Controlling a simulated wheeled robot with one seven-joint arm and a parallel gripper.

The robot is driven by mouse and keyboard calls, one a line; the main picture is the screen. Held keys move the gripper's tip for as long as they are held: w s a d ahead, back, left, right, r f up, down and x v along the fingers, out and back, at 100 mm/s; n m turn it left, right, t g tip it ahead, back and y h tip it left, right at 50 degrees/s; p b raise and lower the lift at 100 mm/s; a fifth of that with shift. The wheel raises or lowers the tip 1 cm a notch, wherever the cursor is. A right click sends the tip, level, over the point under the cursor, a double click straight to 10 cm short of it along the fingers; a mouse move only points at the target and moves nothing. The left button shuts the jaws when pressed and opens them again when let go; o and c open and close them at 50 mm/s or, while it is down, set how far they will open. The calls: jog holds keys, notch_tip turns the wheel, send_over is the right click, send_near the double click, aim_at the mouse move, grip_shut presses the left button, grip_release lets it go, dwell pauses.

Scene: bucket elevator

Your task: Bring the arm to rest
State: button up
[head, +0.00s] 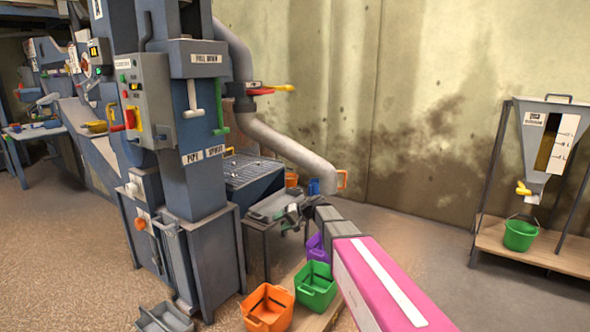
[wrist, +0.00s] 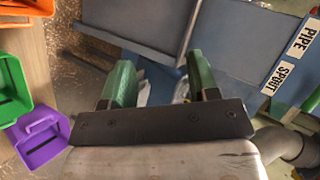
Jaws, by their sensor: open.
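My arm (head: 375,285), with a pink link and a white stripe, reaches from the lower right toward the machine in the head view. My gripper (wrist: 160,75) shows in the wrist view with two green fingers wide apart and nothing between them. Behind the fingers are blue-grey metal panels of the machine. In the head view the far end of the arm is small and dark, beside a grey tray on a stand, and its fingers cannot be made out clearly.
The grey bucket elevator (head: 195,130) stands at left, with a control box (head: 148,100) and levers. A hopper (head: 546,145) with a green bucket (head: 520,235) is at right. Floor between is clear.

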jog(key=s+d+f+h, duration=0.4)
jog(key=s+d, duration=0.4)
jog(key=s+d+f+g+h, duration=0.1)
jog(key=s+d+f+h, duration=0.2)
jog(key=s+d, duration=0.5)
jog(key=s+d+f+m+h, duration=0.1)
jog(key=s+d+f+h, duration=0.3)
jog(key=s+d, duration=0.4)
jog(key=shift+s+d+f+h, duration=0.3)
jog(key=shift+s+d+h, duration=0.15)
jog(key=shift+s, duration=0.65)
